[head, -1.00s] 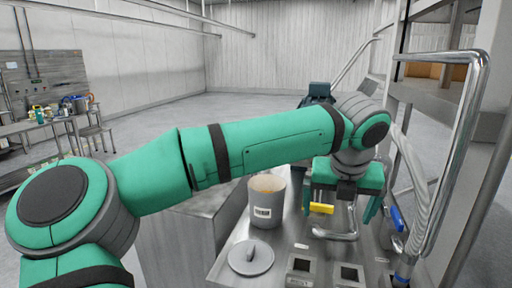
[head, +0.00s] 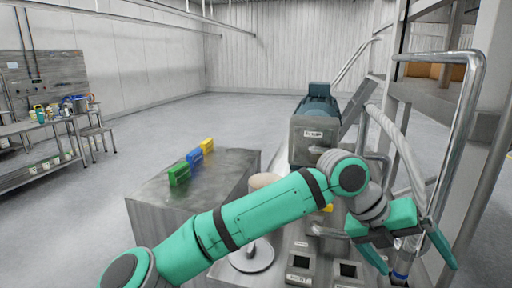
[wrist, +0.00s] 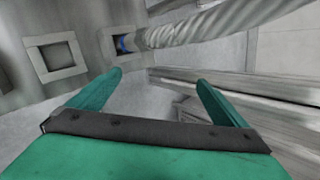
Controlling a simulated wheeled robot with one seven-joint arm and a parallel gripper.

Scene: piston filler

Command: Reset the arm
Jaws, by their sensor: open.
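My green arm reaches from the lower left across the machine in the head view. At its end my gripper (head: 418,264) points down and to the right, over the right side of the steel machine top, near the railing. In the wrist view its two green fingers (wrist: 160,90) stand wide apart with nothing between them. The gripper is open and empty.
A pot (head: 263,181) and a round lid (head: 252,257) are partly hidden behind my arm. Green (head: 179,174), blue (head: 194,157) and yellow (head: 207,145) blocks stand on a steel cabinet (head: 150,205). A bent steel railing (head: 462,140) rises close on the right.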

